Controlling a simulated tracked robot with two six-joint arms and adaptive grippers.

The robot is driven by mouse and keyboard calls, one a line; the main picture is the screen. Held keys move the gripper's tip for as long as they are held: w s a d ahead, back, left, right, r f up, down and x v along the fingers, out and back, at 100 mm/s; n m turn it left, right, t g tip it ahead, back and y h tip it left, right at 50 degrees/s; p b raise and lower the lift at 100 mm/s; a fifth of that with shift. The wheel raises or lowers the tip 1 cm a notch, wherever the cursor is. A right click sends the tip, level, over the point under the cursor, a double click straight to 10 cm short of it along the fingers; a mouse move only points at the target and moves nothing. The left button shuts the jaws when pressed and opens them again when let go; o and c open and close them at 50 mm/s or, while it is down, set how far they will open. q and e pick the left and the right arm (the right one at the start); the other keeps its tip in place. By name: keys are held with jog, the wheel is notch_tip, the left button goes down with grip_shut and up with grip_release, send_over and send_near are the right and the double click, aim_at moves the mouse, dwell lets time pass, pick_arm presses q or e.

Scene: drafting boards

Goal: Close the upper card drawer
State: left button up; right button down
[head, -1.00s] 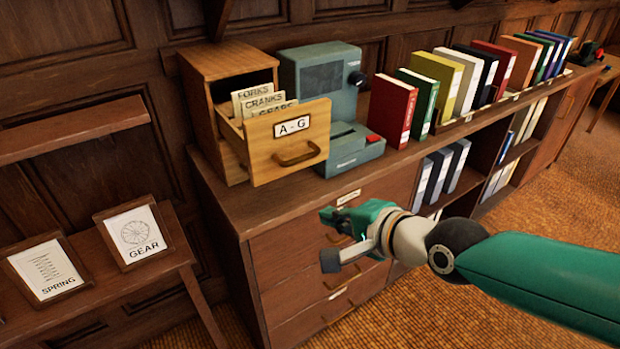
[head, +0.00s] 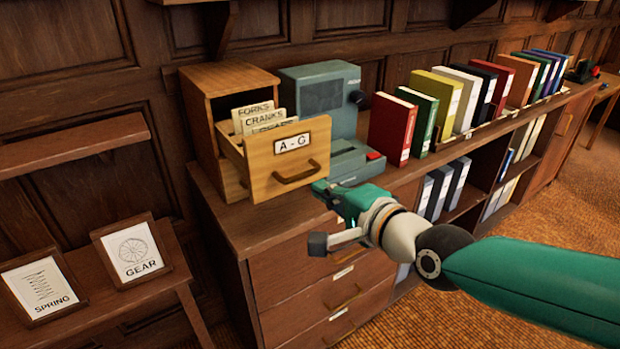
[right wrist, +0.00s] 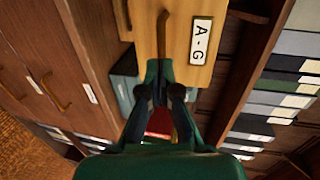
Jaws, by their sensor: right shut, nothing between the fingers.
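The upper card drawer (head: 262,168), labelled A - G, stands pulled out of a small wooden card cabinet (head: 228,80) on the long counter. Cards marked FORKS and CRANKS (head: 262,118) stand upright in it. Its front has a curved handle (head: 297,173). My right gripper (head: 322,188) is shut and empty, just right of and below the handle in the head view. In the right wrist view the fingertips (right wrist: 160,66) point at the drawer front (right wrist: 178,22), near the handle (right wrist: 162,32); I cannot tell whether they touch. My left gripper is not in view.
A grey-green machine (head: 320,95) stands close right of the cabinet, behind my right gripper. A row of books, beginning with a red one (head: 392,132), runs along the counter (head: 232,232). Lower drawers (head: 290,277) are below. A side table with framed cards (head: 133,250) is left.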

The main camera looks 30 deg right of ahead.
aim_at(301, 178)
jog(key=p+x, duration=0.1)
jog(key=x, duration=0.3)
jog(key=shift+w+f, duration=0.1)
jog(key=shift+w, duration=0.3)
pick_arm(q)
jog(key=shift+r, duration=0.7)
